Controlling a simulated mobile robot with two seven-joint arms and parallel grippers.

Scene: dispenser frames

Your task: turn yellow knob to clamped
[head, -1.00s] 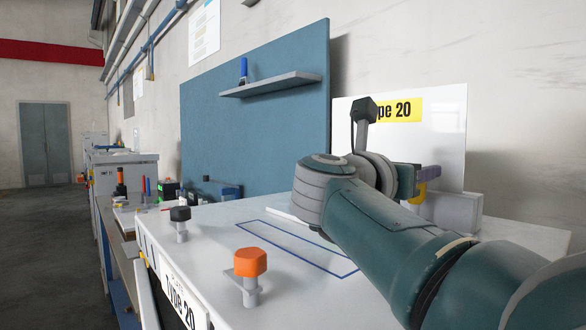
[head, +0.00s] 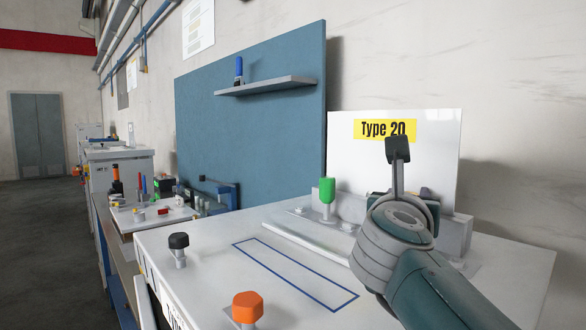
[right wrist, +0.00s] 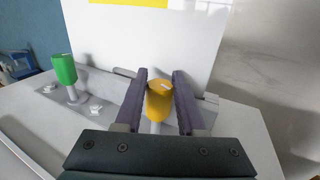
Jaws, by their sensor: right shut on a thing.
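The yellow knob (right wrist: 159,100) stands upright between the two purple-grey fingers of my right gripper (right wrist: 161,76) in the right wrist view. The fingers are shut on it, one on each side. In the head view my right wrist hides the yellow knob and the fingertips. A green knob (head: 327,190) stands on the same fixture (head: 350,207), left of my wrist. It also shows in the right wrist view (right wrist: 64,68). My left gripper is not in view.
An orange knob (head: 247,307) and a black knob (head: 179,241) stand near the left edge of the white table (head: 205,262). A white "Type 20" panel (head: 345,150) rises behind the fixture. The blue-outlined area (head: 295,273) is clear.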

